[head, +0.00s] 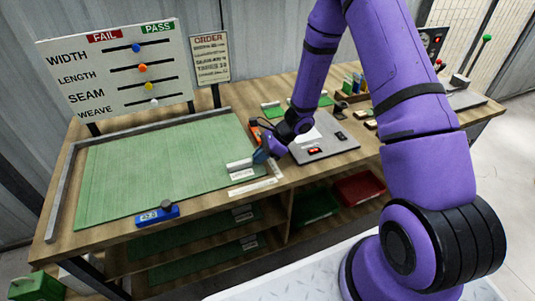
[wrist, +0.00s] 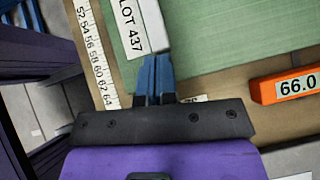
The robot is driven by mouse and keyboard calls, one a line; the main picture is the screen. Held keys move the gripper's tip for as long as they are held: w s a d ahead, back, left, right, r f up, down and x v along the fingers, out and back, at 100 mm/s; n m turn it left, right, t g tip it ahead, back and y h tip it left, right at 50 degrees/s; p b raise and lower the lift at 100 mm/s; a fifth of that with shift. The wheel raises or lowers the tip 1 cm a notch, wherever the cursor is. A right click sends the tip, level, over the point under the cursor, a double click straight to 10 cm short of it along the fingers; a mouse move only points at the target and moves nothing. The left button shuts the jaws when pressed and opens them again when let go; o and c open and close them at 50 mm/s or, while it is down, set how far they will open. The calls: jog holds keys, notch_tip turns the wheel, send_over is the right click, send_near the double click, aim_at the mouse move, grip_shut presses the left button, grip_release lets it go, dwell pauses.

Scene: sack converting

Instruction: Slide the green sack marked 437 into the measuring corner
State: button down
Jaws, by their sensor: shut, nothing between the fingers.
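The green sack (head: 160,170) lies flat on the wooden bench, with a narrow strip of bench between it and the grey rail (head: 60,195) on the left. A second grey rail (head: 150,127) runs along the back and meets it at the back left corner. The sack's pale label (head: 240,164) is at its right end; in the wrist view the label (wrist: 130,30) reads LOT 437. My gripper (head: 262,156) is at the sack's right end. Its blue fingers (wrist: 154,62) are shut and empty, low beside the label's edge; I cannot tell whether they touch it.
A blue readout block (head: 157,214) sits at the front edge and an orange one (wrist: 290,85), reading 66.0, at the right. A white ruler (wrist: 95,55) runs along the front. A grey scale plate (head: 335,147) lies to the right. A board (head: 115,72) stands behind.

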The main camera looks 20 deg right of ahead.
aim_at(241, 162)
jog(key=shift+a, duration=0.1)
jog(key=a, duration=0.5)
jog(key=shift+w+a, duration=0.1)
jog(key=shift+w, duration=0.3)
